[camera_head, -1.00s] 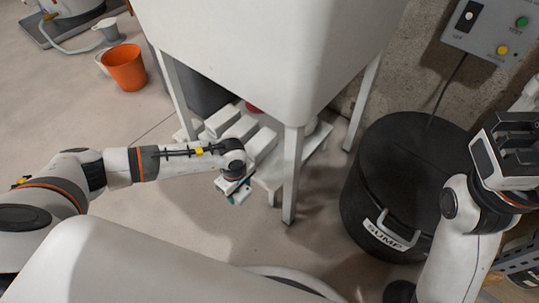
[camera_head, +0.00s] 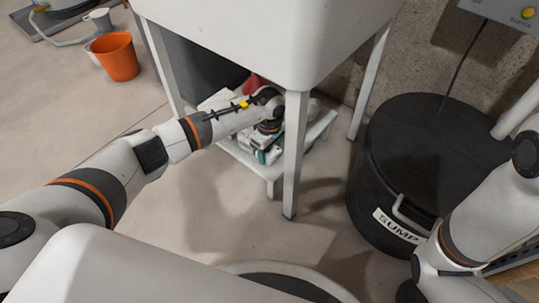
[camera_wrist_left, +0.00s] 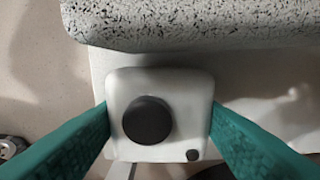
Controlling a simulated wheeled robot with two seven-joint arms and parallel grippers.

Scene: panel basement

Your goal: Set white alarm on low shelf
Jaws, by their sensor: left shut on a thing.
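The white alarm (camera_wrist_left: 160,85), a rounded white box with a large black round knob and a small black dot, is between the teal fingers of my left gripper (camera_wrist_left: 160,120) in the left wrist view. The gripper is shut on it, one finger on each side. In the head view my left gripper (camera_head: 264,150) is over the low white shelf (camera_head: 273,172) under the white sink; the alarm is mostly hidden there. A pale surface (camera_wrist_left: 250,85) lies beneath the alarm in the wrist view; I cannot tell whether they touch. My right gripper is out of view.
The white sink (camera_head: 270,35) and its front leg (camera_head: 291,165) stand close to my left wrist. A speckled pale block (camera_wrist_left: 190,22) is just beyond the alarm. A black sump bin (camera_head: 425,150) stands right; an orange bucket (camera_head: 117,57) is back left.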

